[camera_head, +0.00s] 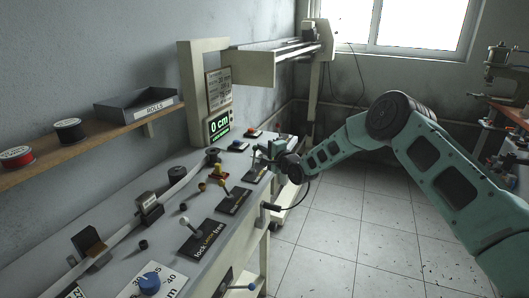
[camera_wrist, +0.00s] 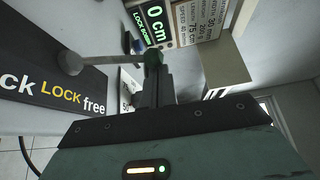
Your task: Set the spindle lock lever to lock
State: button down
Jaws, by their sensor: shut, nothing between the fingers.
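The spindle lock lever shows in the wrist view as a grey shaft (camera_wrist: 110,59) running from a round grey end (camera_wrist: 70,63) by its plate to a dark greenish knob (camera_wrist: 153,58). Its black plate (camera_wrist: 45,90) reads "ck LOCK free", the left end cut off. The shaft slants right, toward the "free" side in this view. My gripper (camera_wrist: 155,82) is shut and empty, its fingertips right by the knob; I cannot tell whether they touch. In the head view my gripper (camera_head: 268,154) is at the far plate (camera_head: 257,173) and hides much of the lever.
Another plate (camera_head: 235,201) lies between. A post with a green "0 cm" display (camera_head: 219,125) stands behind my gripper. The floor (camera_head: 345,225) right of the bench is clear.

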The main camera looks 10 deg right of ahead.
jog(key=s+a+n+b, duration=0.1)
jog(key=n+b, duration=0.1)
jog(key=b, duration=0.1)
jog(key=s+a+n+t+y+b, duration=0.1)
jog(key=n+b, duration=0.1)
jog(key=b, duration=0.2)
jog(key=s+a+n+t+y+b, duration=0.1)
jog(key=s+n+b, duration=0.1)
jog(key=b, duration=0.1)
jog(key=shift+f+b, duration=0.1)
jog(key=shift+b, duration=0.3)
jog(key=n+b, duration=0.1)
jog(key=s+a+n+y+b, duration=0.1)
jog(key=n+b, duration=0.1)
jog(key=shift+s+t+y+b, duration=0.15)
jog(key=shift+t+y+b, duration=0.15)
jog(key=shift+r, duration=0.2)
